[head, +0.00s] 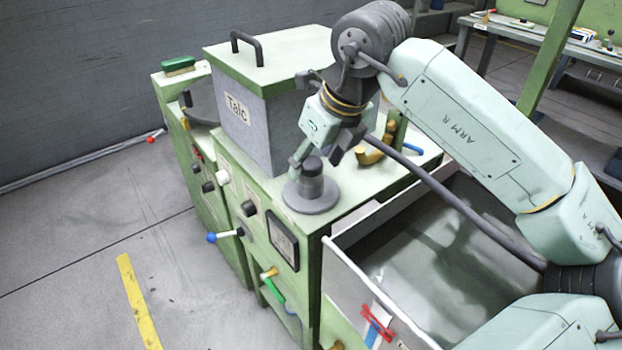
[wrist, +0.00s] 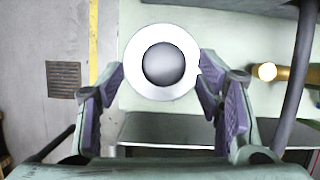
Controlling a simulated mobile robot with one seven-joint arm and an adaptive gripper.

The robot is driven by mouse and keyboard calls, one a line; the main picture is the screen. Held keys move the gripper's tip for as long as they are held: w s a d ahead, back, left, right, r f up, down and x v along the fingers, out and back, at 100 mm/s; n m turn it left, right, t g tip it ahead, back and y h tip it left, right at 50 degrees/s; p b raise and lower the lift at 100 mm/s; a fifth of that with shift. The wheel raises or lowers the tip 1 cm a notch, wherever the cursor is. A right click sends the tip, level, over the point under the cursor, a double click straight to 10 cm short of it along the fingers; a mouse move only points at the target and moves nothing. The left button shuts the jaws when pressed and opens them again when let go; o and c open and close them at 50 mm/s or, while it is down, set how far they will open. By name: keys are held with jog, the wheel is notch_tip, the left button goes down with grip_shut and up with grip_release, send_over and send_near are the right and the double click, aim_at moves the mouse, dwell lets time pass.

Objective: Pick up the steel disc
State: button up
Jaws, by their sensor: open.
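The steel disc (head: 311,199) is a grey round plate with a shorter cylinder standing on its centre. It sits flat on the green machine top (head: 366,190), near the front corner. In the wrist view the disc (wrist: 133,82) shows from above as a pale ring around a darker round knob (wrist: 163,64). My gripper (head: 318,158) is just above the disc in the head view, pointing down at it. In the wrist view my gripper (wrist: 162,92) is open, with one finger on each side of the disc. Whether the fingers touch it I cannot tell.
A grey box labelled Talc (head: 240,110) with a green lid stands close behind and left of the disc. A brass fitting (head: 371,156) is to the right. An open metal trough (head: 430,240) lies right of the machine top. Knobs and levers stick out from the front.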

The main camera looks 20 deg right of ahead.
jog(key=shift+p+x, duration=0.4)
jog(key=shift+x, duration=1.4)
jog(key=shift+w+d, duration=0.1)
jog(key=shift+w, duration=0.05)
jog(key=shift+c, duration=0.6)
grip_shut()
